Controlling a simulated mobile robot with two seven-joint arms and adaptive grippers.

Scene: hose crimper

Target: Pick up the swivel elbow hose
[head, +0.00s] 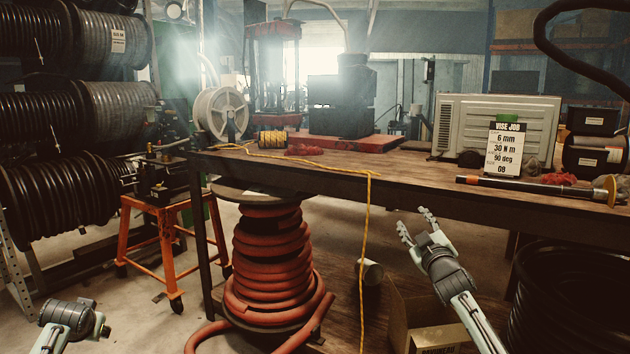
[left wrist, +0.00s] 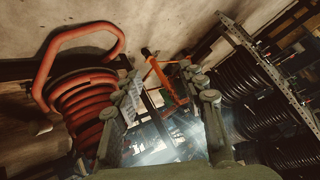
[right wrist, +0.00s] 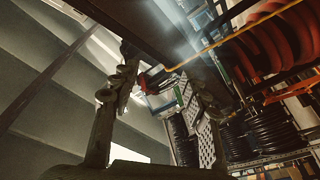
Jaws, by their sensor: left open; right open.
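No part that I can surely call the swivel elbow hose shows. A long black bar (head: 530,190) with a yellow flared end lies on the right of the workbench (head: 320,174); I cannot tell whether it is a hose or a tool. My right gripper (head: 415,222) is open and empty, in front of the bench's front edge and below its top. Its open fingers also show in the right wrist view (right wrist: 163,75). My left gripper (left wrist: 160,80) is open and empty in the left wrist view; in the head view only its wrist end shows at the lower left.
A red hose coil (head: 270,255) stands under the bench, with a yellow cord (head: 365,250) hanging beside it. An orange stand (head: 160,235) and black hose reels (head: 60,190) are at left. A sign (head: 504,150) and beige machine (head: 492,118) stand on the bench. The bench middle is mostly clear.

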